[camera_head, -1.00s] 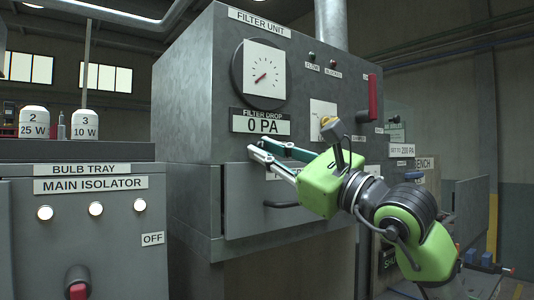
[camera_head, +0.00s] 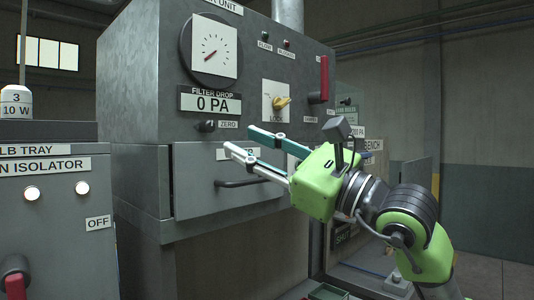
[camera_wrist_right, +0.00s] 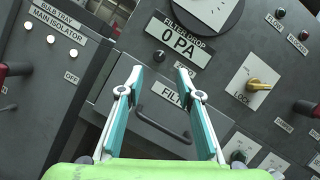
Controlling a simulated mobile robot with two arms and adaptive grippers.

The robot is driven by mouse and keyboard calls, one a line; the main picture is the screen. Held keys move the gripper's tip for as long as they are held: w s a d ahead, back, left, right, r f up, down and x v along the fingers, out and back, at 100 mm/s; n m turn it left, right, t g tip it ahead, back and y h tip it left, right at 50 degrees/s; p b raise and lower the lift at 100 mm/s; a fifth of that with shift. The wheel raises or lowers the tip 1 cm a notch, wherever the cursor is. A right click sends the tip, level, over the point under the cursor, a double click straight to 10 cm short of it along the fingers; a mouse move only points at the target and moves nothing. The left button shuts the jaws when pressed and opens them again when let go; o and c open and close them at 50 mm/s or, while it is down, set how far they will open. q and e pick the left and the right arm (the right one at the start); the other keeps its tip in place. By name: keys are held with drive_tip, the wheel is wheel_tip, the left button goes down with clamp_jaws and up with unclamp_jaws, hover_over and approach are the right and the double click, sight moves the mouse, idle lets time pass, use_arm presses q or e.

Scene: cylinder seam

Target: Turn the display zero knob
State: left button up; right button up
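The display zero knob (camera_head: 206,126) is a small dark knob under the FILTER DROP display (camera_head: 209,102), which reads 0 PA. Its ZERO label (camera_head: 228,124) is just right of it. The knob also shows in the right wrist view (camera_wrist_right: 159,54), above the gap between my fingers. My right gripper (camera_head: 242,141) is open and empty, with its fingertips right of and slightly below the knob, apart from it in the picture. The fingers also show spread in the right wrist view (camera_wrist_right: 159,76). My left gripper is in neither view.
Below the knob is a drawer with a bar handle (camera_head: 242,182). A yellow LOCK knob (camera_head: 281,103) and a red lever (camera_head: 324,79) are on the panel's right. The main isolator cabinet (camera_head: 60,215) stands at left. Open floor shows at far right.

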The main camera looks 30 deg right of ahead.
drive_tip(key=shift+v, duration=2)
drive_tip(key=shift+a, duration=0.1)
